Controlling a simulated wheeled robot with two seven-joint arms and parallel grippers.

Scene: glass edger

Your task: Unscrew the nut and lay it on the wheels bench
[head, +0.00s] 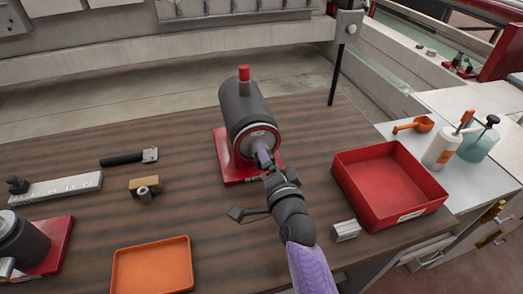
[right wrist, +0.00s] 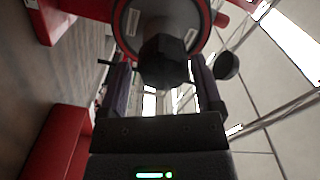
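A dark grey cylindrical spindle (head: 243,103) with a red cap on top stands on a red base plate (head: 232,172) on the brown wooden bench (head: 85,215). Its round front face also shows in the right wrist view (right wrist: 133,20). A dark, faceted nut (right wrist: 163,62) sits at the centre of that face. My right gripper (head: 262,155) is at the spindle's front. In the right wrist view its fingers (right wrist: 163,85) stand apart on either side of the nut, with a narrow gap seeming to show on the left. In the head view the gripper hides the nut. My left gripper is out of view.
A red bin (head: 425,208) stands right of my arm, with a small metal block (head: 346,231) beside it. An orange tray (head: 152,268) lies at the front. A second spindle (head: 22,243), a black-handled tool (head: 125,158) and small parts (head: 145,188) are on the left.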

